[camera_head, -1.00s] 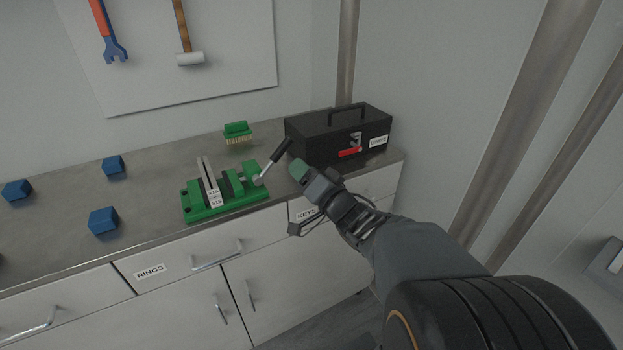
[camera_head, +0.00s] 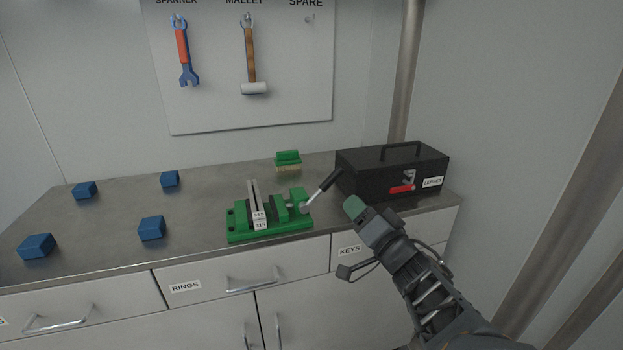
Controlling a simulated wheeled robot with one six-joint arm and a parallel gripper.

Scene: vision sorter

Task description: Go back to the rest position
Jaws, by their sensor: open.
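My gripper (camera_head: 354,208) shows at the right of the head view, at the end of my dark arm reaching up from the lower right. A green piece shows at its tip; I cannot make out both fingers clearly. The jaws are open and nothing shows between them. The gripper is in front of the worktop's front edge, right of the green vise (camera_head: 270,234) and in front of the black toolbox (camera_head: 370,178). The vise's dark handle points up to the right, and a labelled grey piece (camera_head: 259,218) stands in its jaws.
Several blue blocks (camera_head: 152,228) lie on the left of the worktop (camera_head: 110,215). A green brush (camera_head: 288,161) stands behind the vise. A spanner (camera_head: 185,55) and a mallet (camera_head: 250,60) hang on the wall board. Drawers with handles (camera_head: 252,285) are below.

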